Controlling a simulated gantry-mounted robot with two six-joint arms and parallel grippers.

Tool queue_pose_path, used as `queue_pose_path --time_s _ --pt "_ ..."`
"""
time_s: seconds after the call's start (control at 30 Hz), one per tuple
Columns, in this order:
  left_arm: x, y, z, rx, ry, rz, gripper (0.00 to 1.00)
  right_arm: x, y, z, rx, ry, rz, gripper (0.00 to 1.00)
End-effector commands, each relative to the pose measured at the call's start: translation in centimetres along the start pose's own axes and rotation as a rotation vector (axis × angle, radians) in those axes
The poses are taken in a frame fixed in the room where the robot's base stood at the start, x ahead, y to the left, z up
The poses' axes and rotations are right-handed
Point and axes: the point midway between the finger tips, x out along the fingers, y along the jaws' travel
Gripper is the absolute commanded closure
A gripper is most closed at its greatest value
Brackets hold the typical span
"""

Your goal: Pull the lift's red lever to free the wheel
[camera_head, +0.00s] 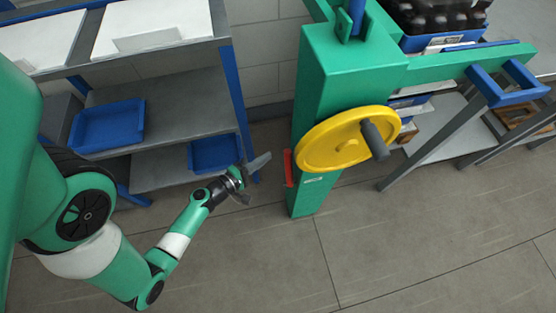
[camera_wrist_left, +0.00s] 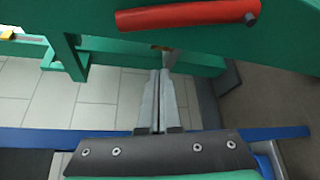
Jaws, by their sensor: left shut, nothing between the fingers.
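The lift is a green post (camera_head: 330,85) with a yellow wheel (camera_head: 325,145) on its side; the wheel has a dark grey handle (camera_head: 375,141). The red lever (camera_head: 288,168) sits low on the post's left side, partly behind its edge. In the left wrist view the lever (camera_wrist_left: 187,15) is a red bar lying across the top. My left gripper (camera_head: 264,162) is just left of the lever, apart from it. In the left wrist view its fingers (camera_wrist_left: 162,75) are together and empty, pointing below the bar. My right gripper is not in view.
A grey shelf rack with blue posts (camera_head: 235,100) stands left, holding blue trays (camera_head: 108,125) (camera_head: 214,153). A blue crate of dark bottles (camera_head: 435,40) is behind the lift at upper right. The tiled floor (camera_head: 400,240) in front is clear.

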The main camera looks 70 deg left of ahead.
Motion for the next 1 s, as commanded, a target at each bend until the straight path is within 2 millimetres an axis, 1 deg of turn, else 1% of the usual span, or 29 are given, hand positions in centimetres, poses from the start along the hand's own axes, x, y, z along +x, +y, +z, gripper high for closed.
queue_pose_path --time_s 0.03,0.1,0.17,0.2,0.3,0.47,1.0 --pt "1.2 0.0 0.1 0.003 -0.006 0.001 1.0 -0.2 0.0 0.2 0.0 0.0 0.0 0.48" --pt "2.8 0.1 0.1 0.003 -0.005 0.002 1.0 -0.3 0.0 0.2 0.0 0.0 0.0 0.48" --pt "4.1 0.1 0.1 0.001 -0.004 0.002 1.0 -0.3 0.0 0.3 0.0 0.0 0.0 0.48" --pt "4.5 0.0 0.5 0.001 -0.006 0.0 1.0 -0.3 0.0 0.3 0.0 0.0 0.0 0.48" --pt "3.5 0.0 2.2 0.001 -0.006 -0.002 1.0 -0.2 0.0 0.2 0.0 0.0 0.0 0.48" --pt "3.1 0.0 3.5 0.0 -0.003 -0.001 1.0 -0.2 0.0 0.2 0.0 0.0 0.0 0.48" --pt "2.8 -0.1 3.9 -0.001 0.002 -0.005 1.0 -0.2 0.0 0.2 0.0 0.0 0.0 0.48"
